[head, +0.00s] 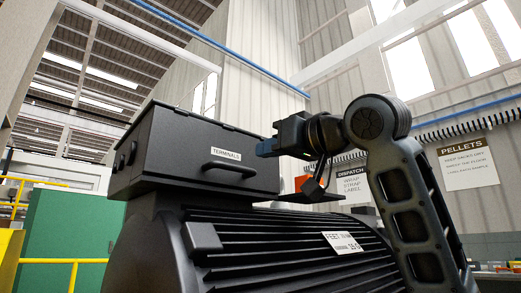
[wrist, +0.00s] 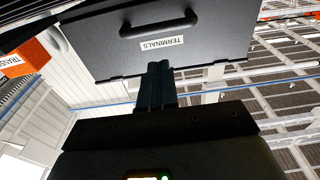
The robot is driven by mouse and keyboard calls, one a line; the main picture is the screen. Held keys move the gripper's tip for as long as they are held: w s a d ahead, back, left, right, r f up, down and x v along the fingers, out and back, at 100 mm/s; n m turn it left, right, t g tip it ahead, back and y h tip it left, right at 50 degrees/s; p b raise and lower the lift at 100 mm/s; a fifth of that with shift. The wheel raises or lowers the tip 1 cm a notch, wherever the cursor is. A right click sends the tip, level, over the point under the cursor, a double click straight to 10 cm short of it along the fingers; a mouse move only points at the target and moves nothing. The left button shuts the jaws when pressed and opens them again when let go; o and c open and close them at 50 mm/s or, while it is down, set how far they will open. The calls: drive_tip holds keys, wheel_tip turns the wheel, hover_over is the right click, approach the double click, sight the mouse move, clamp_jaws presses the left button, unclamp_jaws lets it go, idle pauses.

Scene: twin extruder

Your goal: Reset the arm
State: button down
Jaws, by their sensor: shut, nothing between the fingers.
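My arm rises at the right of the head view and bends at its top joint, so my gripper (head: 266,147) points left. Its blue-grey fingers are shut and empty. They are in front of a black box labelled TERMINALS (head: 160,150), near the upper right of its face. In the wrist view the closed fingers of my gripper (wrist: 158,72) point toward the same box (wrist: 225,30), which appears upside down with its handle (wrist: 158,24). I cannot tell how wide the gap between fingertips and box is.
The box sits on a large finned black motor housing (head: 280,240) below my gripper. An orange block (wrist: 28,58) shows at the left of the wrist view. Yellow rails (head: 60,262) and a green panel (head: 75,235) stand at left. A PELLETS sign (head: 467,165) hangs right.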

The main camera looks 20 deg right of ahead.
drive_tip(key=v, duration=0.6)
drive_tip(key=shift+s+f, duration=0.3)
drive_tip(key=shift+f, duration=0.05)
drive_tip(key=shift+d, duration=0.1)
drive_tip(key=w+f+m+t+h+p, duration=0.2)
drive_tip(key=f+m, duration=0.5)
drive_tip(key=f, duration=2.5)
drive_tip(key=s+f+m+g+h+p, duration=0.1)
drive_tip(key=s+f+h, duration=0.1)
drive_tip(key=s+f, duration=0.4)
drive_tip(key=s+f+g+h+p, duration=0.1)
drive_tip(key=s+f, duration=0.3)
drive_tip(key=f, duration=0.5)
drive_tip(key=s+a+f+n+g+p, duration=0.1)
drive_tip(key=s+f+n, duration=0.1)
drive_tip(key=s, duration=1.3)
drive_tip(key=s+a+f+n+g, duration=0.1)
drive_tip(key=s+f, duration=0.3)
drive_tip(key=s, duration=1.2)
drive_tip(key=shift+f+n+g+h+p, duration=0.25)
drive_tip(key=shift+n+g+h+p, duration=0.15)
drive_tip(key=shift+n+g, duration=0.25)
